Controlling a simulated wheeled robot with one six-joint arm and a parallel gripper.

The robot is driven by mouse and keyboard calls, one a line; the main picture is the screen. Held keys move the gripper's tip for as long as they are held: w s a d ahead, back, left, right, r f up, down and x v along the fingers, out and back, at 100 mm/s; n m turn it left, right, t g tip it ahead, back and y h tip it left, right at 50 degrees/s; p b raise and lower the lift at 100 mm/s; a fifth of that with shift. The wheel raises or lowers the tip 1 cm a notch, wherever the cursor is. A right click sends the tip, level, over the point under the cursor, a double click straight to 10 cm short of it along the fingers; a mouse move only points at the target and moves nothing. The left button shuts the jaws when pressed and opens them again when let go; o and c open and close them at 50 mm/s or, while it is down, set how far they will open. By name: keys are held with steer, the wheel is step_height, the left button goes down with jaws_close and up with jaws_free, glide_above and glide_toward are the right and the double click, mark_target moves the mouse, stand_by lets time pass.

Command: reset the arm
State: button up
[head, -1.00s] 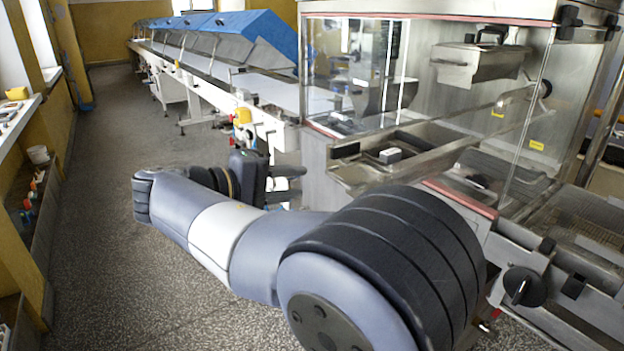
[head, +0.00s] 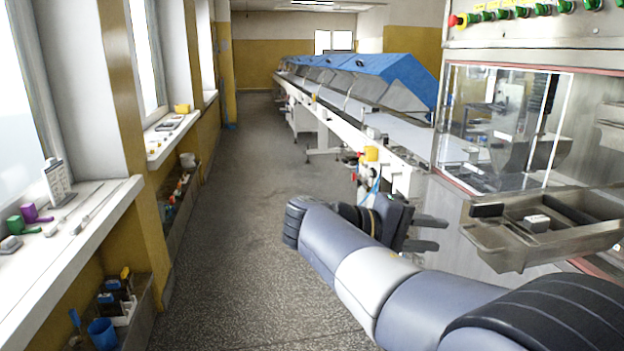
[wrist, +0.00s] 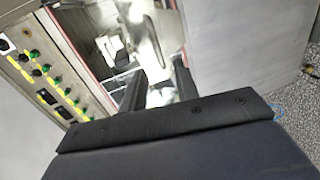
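My gripper (head: 432,233) shows in the head view in front of the enrober machine's near side, below and left of its steel tray. Its two dark fingers are apart, with nothing between them. In the wrist view my gripper (wrist: 160,88) also has a clear gap between the fingers. Beyond the fingers there are blurred steel and white parts of the machine, apart from them. My arm is bent, running from the lower right of the head view towards the left, with the gripper pointing right.
The enrober's steel tray (head: 545,225) juts out at the right, with a small white block (head: 537,223) in it. The blue-hooded conveyor (head: 370,70) runs to the back. A windowsill (head: 100,215) with small items and a low trough (head: 135,315) line the left. The aisle floor (head: 245,200) is clear.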

mark_target(467, 237)
steer(key=x, duration=0.7)
steer(key=shift+d+r, duration=0.1)
steer(key=shift+d, duration=0.1)
steer(key=shift+a, duration=0.1)
steer(key=shift+s, duration=0.1)
